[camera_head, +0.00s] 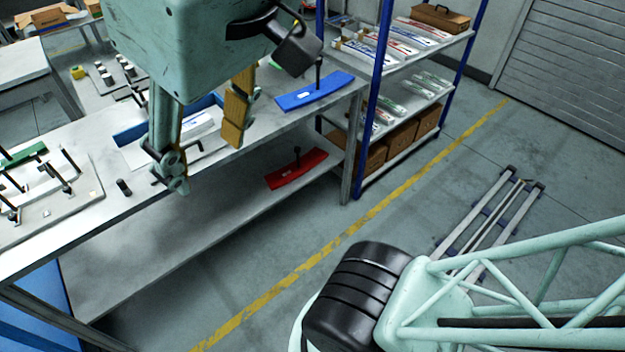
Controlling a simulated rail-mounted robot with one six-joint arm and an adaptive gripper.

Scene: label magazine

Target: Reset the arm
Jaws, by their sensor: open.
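My gripper (204,158) hangs from the teal housing at the upper left, over the front part of the grey workbench (215,160). Its two fingers point down and stand well apart, with nothing seen between them but the bench and a tray behind. The left finger reaches lower than the ochre right one. My teal lattice arm link fills the lower right, with a black ribbed joint cover beside it.
A blue curved piece (315,92) lies on the bench right of my gripper. A red one (297,170) lies on the lower shelf. A blue-edged tray (128,136) is behind my gripper. A fixture plate (45,205) is at left, a stocked rack (376,90) at right.

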